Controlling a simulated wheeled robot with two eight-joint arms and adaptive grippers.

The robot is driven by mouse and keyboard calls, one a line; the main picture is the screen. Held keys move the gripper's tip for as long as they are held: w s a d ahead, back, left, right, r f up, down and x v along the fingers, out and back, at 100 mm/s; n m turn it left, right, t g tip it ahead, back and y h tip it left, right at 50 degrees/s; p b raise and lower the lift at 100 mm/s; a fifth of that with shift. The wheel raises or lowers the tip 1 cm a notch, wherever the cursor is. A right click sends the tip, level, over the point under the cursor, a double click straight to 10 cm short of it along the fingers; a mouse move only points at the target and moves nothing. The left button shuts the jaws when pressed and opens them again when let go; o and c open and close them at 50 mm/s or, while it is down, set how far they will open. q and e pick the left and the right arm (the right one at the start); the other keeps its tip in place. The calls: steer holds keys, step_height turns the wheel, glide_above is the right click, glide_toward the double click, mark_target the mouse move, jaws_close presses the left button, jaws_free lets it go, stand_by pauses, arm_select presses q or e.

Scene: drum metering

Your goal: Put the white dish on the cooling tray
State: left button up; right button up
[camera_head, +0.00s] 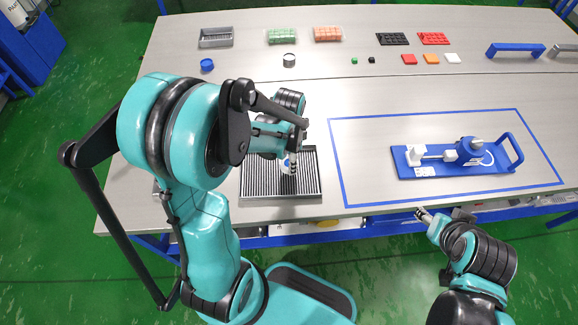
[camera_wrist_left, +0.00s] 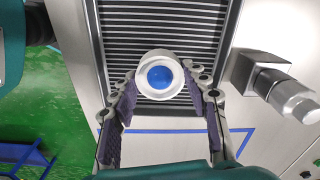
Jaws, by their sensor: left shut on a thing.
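The white dish (camera_wrist_left: 159,76) is a small round cup with a blue inside in the left wrist view. It sits between the fingertips of my left gripper (camera_wrist_left: 165,82), which is shut on it. The cooling tray (camera_wrist_left: 188,20) is a dark ribbed tray with a pale rim, behind the dish in that view. In the head view my left gripper (camera_head: 290,158) is over the cooling tray (camera_head: 309,183), with the white dish (camera_head: 287,167) small below it. I cannot tell whether the dish touches the ribs. My right gripper (camera_head: 424,213) is near the table's front edge, its jaws unclear.
A blue fixture (camera_head: 455,160) stands inside a blue taped rectangle right of the tray. A grey metal block with a knob (camera_wrist_left: 270,80) is beside the tray in the wrist view. Several small coloured blocks and a grey bin (camera_head: 216,38) are along the back.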

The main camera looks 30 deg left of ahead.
arm_select(q)
step_height(320, 180, down, 4)
steer(key=shift+w+r+b, duration=0.1)
steer(key=shift+r+b, duration=0.1)
steer(key=shift+b, duration=0.45)
steer(key=shift+r, duration=0.1)
steer(key=shift+f, duration=0.2)
steer(key=o, duration=1.1)
steer(key=shift+o, duration=0.2)
steer(key=shift+r, duration=0.15)
